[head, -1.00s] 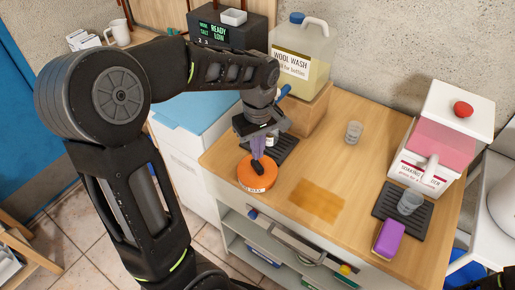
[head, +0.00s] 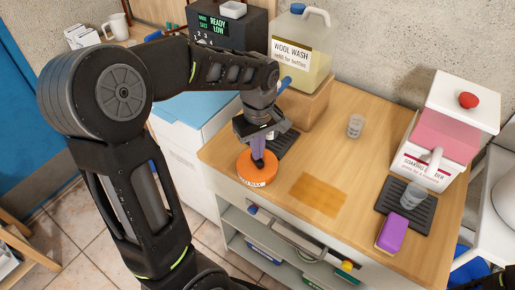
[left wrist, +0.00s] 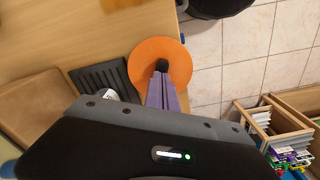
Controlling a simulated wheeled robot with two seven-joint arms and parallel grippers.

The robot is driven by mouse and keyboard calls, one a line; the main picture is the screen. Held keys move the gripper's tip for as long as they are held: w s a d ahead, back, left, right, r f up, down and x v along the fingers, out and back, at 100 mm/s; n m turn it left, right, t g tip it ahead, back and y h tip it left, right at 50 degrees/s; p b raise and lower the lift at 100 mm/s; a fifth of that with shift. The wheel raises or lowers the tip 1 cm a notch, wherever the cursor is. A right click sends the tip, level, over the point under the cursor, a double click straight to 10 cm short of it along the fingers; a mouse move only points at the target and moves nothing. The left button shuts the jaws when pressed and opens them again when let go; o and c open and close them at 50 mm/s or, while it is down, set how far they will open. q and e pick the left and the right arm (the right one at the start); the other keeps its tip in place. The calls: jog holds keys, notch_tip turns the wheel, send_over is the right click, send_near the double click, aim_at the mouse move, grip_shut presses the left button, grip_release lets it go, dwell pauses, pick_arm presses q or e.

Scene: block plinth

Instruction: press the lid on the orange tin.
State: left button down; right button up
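The orange tin (head: 257,176) stands near the front left edge of the wooden worktop, with a pale lettered label on its side. Its round orange top also shows in the left wrist view (left wrist: 179,52). My left gripper (head: 258,162) points down at the tin's top. Its purple fingers lie side by side with no clear gap, and nothing shows between them. My right gripper is not in view.
A dark ribbed mat (head: 283,145) with a small item lies behind the tin. The wool wash jug (head: 301,62) stands on a wooden block (head: 305,104). A clear cup (head: 355,126) and purple block (head: 392,232) are to the right.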

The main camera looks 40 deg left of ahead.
pick_arm(q)
jog(key=shift+r+p, duration=2.35)
jog(key=shift+r, duration=0.7)
